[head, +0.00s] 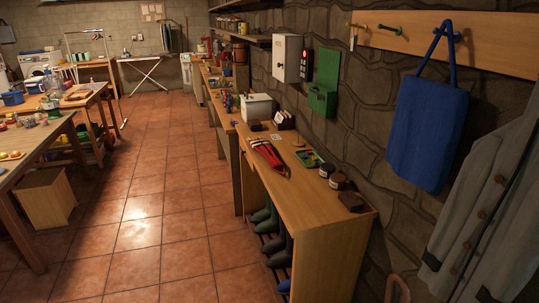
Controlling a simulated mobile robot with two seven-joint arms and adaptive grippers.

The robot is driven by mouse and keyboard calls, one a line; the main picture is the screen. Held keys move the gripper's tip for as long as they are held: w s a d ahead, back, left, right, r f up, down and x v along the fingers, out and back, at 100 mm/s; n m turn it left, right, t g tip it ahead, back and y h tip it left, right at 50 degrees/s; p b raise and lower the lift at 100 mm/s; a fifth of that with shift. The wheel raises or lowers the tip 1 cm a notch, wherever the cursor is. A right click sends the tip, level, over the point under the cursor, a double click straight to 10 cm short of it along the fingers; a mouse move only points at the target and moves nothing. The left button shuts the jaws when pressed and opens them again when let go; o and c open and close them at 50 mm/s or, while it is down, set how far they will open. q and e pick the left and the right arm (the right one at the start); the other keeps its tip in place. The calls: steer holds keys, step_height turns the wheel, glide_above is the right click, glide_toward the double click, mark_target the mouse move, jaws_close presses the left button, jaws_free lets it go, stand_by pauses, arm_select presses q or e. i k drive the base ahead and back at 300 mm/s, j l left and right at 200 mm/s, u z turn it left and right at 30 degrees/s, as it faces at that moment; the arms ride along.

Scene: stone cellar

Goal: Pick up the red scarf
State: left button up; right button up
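A red item with dark and pale stripes, which looks like the folded red scarf (268,154), lies on top of the long wooden bench (330,211) along the right wall. It lies near the bench's aisle-side edge, and its full outline is too small to make out. Neither of my grippers is in the head view.
A white box (256,107), a green-edged tray (309,159) and dark jars (338,181) share the bench top. Boots (268,222) stand beneath. A blue bag (428,130) and grey coat (477,215) hang at right. The tiled aisle (140,234) is clear; tables stand left.

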mark_target(262, 146)
steer(key=z, duration=1.5)
steer(key=i+j, duration=0.15)
steer(key=j, duration=0.25)
steer(key=i+j+z, duration=0.1)
steer(key=j, duration=0.3)
steer(key=i+j, duration=0.15)
steer(key=j, duration=0.25)
steer(key=i+j+z, duration=0.1)
steer(key=j, duration=0.3)
steer(key=i+j, duration=0.15)
steer(key=j, duration=0.25)
steer(key=z, duration=0.05)
